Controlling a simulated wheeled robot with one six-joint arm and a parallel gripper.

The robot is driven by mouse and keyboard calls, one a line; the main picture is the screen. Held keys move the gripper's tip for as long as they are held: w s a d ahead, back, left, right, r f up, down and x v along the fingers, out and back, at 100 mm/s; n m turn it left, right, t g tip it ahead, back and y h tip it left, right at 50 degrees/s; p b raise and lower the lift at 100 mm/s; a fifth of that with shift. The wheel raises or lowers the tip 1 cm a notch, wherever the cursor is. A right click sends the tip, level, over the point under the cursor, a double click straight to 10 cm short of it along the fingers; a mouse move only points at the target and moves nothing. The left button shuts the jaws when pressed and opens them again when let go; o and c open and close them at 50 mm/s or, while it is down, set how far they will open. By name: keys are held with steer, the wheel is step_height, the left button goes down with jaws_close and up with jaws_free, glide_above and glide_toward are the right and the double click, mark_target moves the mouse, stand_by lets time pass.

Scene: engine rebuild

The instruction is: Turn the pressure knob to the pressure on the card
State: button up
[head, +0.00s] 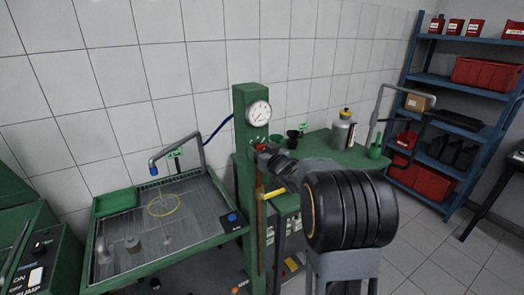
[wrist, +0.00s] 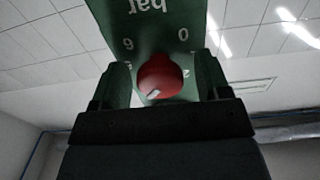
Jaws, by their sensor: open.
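The pressure knob (wrist: 160,75) is red with a pale pointer mark, and in the wrist view it sits between the two fingers of my gripper (wrist: 160,88). Whether the fingers touch it I cannot tell. Behind it the green panel (wrist: 150,25) carries white marks that read "bar", 6 and 0, upside down. In the head view the knob (head: 260,147) shows as a small red spot on the green post (head: 241,190), with the end of my gripper (head: 268,156) close to it. A round white gauge (head: 259,113) sits above. I cannot make out a pressure card.
A yellow lever (head: 273,193) sticks out below my gripper. A parts-washing basin (head: 105,250) stands left of the post. A green bench (head: 345,150) with a grey can (head: 341,135) and black cups stands behind my arm, and blue shelves (head: 428,78) stand at the right.

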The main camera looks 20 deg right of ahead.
steer(key=s+d+b, duration=0.1)
steer(key=s+b, duration=0.1)
steer(key=s, duration=1.1)
steer(key=shift+s+d, duration=0.3)
steer(key=shift+s, duration=0.1)
